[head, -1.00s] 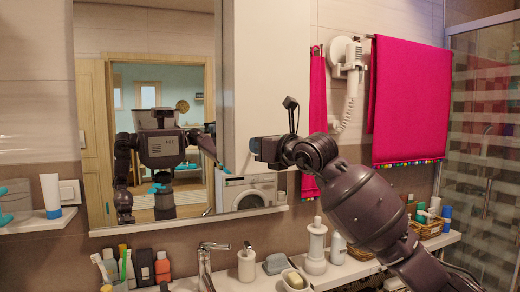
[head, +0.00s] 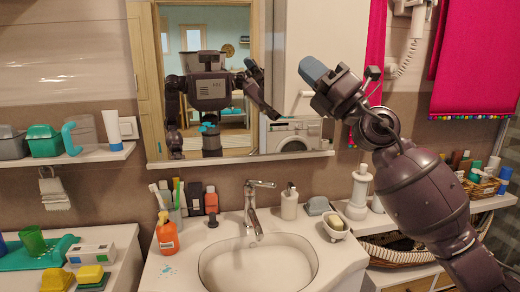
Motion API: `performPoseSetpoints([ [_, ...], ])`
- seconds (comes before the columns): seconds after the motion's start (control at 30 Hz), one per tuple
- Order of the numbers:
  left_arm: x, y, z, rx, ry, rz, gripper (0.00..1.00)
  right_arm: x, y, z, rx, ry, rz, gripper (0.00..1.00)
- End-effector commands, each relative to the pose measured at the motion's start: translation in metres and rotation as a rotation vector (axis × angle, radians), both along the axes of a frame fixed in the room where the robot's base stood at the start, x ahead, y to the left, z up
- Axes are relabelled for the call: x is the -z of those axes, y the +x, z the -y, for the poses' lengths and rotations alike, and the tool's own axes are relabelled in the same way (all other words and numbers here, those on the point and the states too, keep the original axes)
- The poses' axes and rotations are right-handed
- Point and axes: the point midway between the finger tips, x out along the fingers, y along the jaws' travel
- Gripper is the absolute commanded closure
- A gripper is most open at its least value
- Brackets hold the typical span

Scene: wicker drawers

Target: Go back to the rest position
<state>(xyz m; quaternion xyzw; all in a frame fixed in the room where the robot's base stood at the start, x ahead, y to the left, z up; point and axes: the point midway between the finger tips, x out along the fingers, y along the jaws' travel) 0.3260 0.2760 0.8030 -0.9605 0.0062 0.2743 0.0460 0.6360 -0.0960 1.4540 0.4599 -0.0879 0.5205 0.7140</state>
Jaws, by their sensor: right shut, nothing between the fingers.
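My right arm comes in from the lower right and reaches up in front of the mirror's right side. Its gripper (head: 313,71) has blue-grey fingers pointing up and left. The fingers are shut with nothing between them, clear of the counter. My left gripper is not directly in view. The mirror (head: 200,90) shows a small reflection of me with an arm raised; finger detail there is too small to tell.
Below are a sink (head: 258,264) with a faucet (head: 254,205), an orange soap bottle (head: 167,236), a white dispenser (head: 289,203) and a soap dish (head: 335,228). Pink towels (head: 475,70) and a hair dryer (head: 410,45) hang at right. A shelf (head: 70,156) is at left.

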Motion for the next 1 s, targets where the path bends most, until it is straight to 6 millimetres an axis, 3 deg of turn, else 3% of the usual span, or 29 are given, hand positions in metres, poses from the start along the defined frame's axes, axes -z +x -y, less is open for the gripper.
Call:
performPoseSetpoints([
  [0.27,-0.001,0.001,0.000,0.001,0.001,0.003,0.57,0.098,0.012,0.050,-0.120,0.453,-0.397,1.00],
  [0.57,0.000,0.000,0.000,0.000,0.000,0.000,0.57,0.254,0.004,0.101,-0.127,0.903,-0.873,1.00],
  [0.77,0.002,-0.003,-0.001,-0.001,0.001,-0.006,0.57,0.361,-0.028,0.125,-0.090,1.158,-1.147,1.00],
  [1.0,0.002,-0.004,-0.001,-0.002,0.000,-0.009,0.57,0.473,-0.094,0.144,-0.022,1.428,-1.402,1.00],
])
